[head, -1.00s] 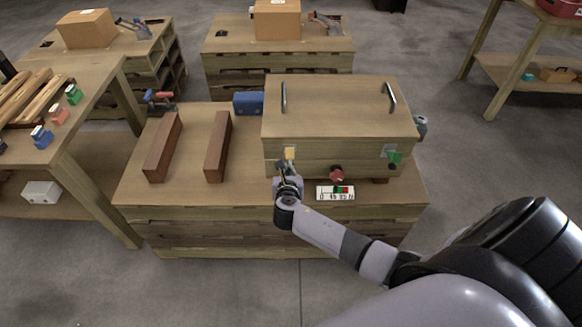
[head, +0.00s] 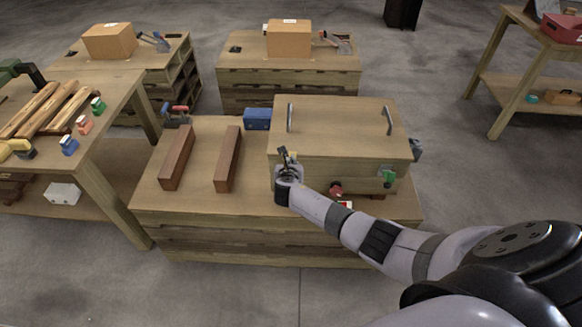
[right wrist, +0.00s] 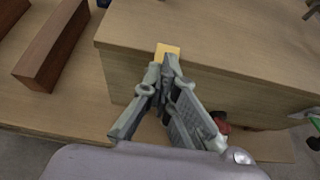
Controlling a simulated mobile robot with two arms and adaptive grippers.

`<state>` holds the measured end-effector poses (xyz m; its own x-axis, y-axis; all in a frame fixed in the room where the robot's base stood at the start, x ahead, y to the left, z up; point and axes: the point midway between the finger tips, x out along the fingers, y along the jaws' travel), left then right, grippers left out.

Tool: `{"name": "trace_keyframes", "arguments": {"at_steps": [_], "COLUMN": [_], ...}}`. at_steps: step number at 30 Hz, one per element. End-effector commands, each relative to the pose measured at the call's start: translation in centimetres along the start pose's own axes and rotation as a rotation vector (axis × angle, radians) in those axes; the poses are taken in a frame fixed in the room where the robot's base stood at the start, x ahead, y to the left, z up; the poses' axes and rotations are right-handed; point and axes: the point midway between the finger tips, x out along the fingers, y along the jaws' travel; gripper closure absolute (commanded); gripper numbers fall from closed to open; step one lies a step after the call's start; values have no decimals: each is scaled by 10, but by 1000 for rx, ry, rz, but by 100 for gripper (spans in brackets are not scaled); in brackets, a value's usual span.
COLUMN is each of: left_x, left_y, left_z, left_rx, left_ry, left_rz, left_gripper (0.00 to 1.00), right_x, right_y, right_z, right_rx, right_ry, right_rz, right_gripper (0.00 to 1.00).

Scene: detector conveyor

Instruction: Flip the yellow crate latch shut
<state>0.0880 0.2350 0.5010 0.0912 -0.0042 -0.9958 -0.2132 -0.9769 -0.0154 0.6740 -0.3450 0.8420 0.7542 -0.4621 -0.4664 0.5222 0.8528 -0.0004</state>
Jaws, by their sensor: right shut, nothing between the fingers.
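The wooden crate (head: 345,125) stands on the pallet table with its lid lying on top. The yellow latch (head: 293,155) is at the left of its front, by the lid edge, partly hidden by my right gripper (head: 285,152). In the right wrist view the yellow latch (right wrist: 168,49) shows as a small block at the lid edge. The shut, empty fingertips of my right gripper (right wrist: 164,66) are just in front of it; I cannot tell whether they touch. The latch's exact angle is unclear. A green latch (head: 389,175) is at the crate's front right. My left gripper is not in view.
A red knob (head: 336,188) sticks out low on the crate front, near my right arm. Two brown bars (head: 228,160) and a blue box (head: 257,118) are to the left of the crate. A side table (head: 105,85) is at the left.

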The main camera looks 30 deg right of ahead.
Motion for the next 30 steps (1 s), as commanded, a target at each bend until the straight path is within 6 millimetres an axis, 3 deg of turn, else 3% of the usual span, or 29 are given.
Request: {"name": "trace_keyframes", "arguments": {"at_steps": [30], "left_x": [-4], "left_y": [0], "left_z": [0], "left_rx": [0], "left_ry": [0], "left_rz": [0], "left_gripper": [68], "right_x": [9], "right_y": [0], "right_z": [11], "right_rx": [0], "right_ry": [1], "right_rz": [0], "right_gripper": [100]}}
